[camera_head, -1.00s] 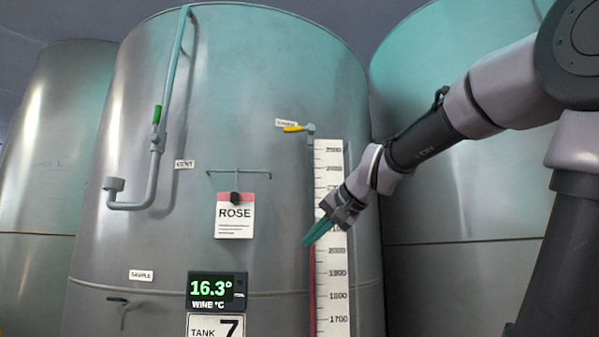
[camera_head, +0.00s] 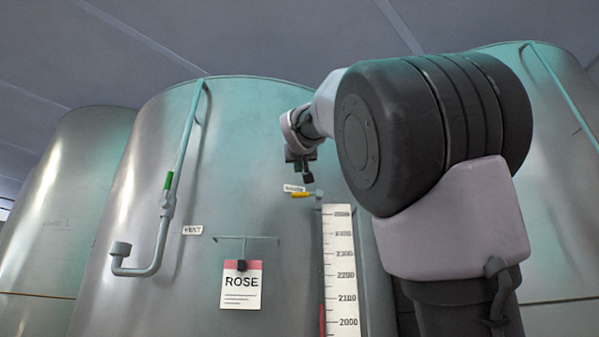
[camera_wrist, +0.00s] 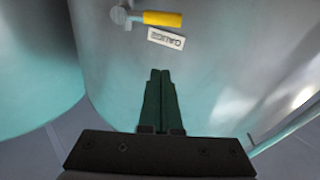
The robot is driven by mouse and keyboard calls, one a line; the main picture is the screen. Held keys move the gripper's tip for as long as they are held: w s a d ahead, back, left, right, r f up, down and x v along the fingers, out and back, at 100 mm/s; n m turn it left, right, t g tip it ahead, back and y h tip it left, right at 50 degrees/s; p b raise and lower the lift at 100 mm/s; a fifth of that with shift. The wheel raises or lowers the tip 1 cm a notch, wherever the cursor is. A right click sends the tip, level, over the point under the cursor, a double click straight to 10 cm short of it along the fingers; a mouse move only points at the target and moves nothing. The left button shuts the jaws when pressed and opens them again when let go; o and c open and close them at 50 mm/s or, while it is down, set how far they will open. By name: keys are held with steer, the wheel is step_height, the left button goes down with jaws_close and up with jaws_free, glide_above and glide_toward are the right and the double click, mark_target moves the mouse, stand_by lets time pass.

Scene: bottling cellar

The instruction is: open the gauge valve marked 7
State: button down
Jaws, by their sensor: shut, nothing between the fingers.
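The gauge valve has a yellow lever (camera_head: 301,195) and a grey body (camera_head: 319,194), and sits just above the white level scale on the large steel tank. Its lever lies about level, pointing left from the body. A small label reading GAUGE (camera_head: 294,188) is beside it. In the wrist view the yellow lever (camera_wrist: 162,18) and the label (camera_wrist: 166,38) show upside down at the top. My gripper (camera_head: 307,177) is just above the lever and label, apart from them. In the wrist view its green fingers (camera_wrist: 159,72) are shut together and empty, pointing towards the label.
The level scale (camera_head: 341,270) hangs below the valve. A ROSE card (camera_head: 241,285) hangs from a bar (camera_head: 247,238) to the left. My arm covers the tank's right side.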

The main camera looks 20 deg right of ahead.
glide_above(306, 196)
steer(key=a, duration=0.3)
steer(key=shift+s+d+f, duration=0.15)
steer(key=shift+s+f, duration=0.1)
steer(key=shift+f, duration=0.5)
steer(key=shift+s+d+f, duration=0.15)
steer(key=shift+s+f, duration=0.05)
steer(key=shift+f, duration=0.55)
